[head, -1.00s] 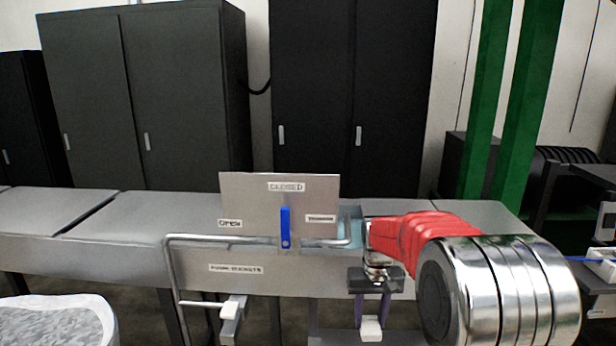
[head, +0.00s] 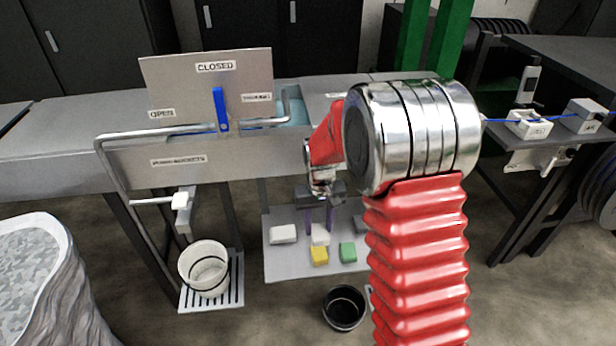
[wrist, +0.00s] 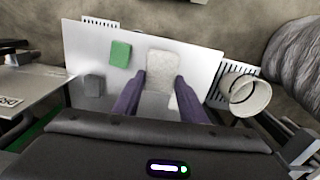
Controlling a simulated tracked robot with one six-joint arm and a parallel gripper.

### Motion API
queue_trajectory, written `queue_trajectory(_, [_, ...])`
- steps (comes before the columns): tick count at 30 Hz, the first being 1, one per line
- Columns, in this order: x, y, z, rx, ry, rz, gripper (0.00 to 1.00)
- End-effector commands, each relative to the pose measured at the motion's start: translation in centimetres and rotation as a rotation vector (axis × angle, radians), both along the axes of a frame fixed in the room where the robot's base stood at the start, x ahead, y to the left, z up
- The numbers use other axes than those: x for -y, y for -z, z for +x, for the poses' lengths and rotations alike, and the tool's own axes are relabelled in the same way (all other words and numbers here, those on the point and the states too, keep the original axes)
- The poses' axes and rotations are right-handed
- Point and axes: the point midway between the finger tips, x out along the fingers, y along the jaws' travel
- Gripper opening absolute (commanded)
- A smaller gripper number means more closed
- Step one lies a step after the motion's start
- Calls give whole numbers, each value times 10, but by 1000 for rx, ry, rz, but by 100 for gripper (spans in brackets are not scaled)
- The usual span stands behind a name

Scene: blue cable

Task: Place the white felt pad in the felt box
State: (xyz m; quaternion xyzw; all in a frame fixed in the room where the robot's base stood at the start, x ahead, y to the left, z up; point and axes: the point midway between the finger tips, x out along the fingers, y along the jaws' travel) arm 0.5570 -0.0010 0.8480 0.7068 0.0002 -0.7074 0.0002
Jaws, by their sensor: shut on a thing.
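My gripper (head: 320,224) has its purple fingers shut on a white pad (head: 320,237), held above or at the grey shelf; the height is unclear. In the wrist view the rough-textured white pad (wrist: 160,72) sits between the fingertips (wrist: 160,82). Another white block (head: 283,234) lies on the shelf to the left in the head view. I cannot tell which container is the felt box. A round white bucket (head: 205,268) stands left of the shelf, and a black bucket (head: 344,307) stands on the floor in front.
The grey shelf (head: 290,268) also carries yellow (head: 319,256), green (head: 348,252) and dark grey (head: 361,224) blocks. The white bucket rests on a slatted tray (head: 225,298). A bent metal pipe (head: 110,165) and a blue-handled panel (head: 180,85) stand left of my arm.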

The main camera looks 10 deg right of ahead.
Motion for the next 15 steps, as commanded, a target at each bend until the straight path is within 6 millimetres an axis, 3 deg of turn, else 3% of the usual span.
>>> queue_trajectory(1, [0, 21, -8, -9, 0, 0, 17])
queue_trajectory(3, [0, 44, -15, -8, 0, 0, 17])
queue_trajectory(6, [0, 68, -24, -6, 0, 0, 17])
queue_trajectory(9, [0, 81, -28, -2, 0, 0, 17])
queue_trajectory(15, [0, 83, -29, 1, 0, 0, 17])
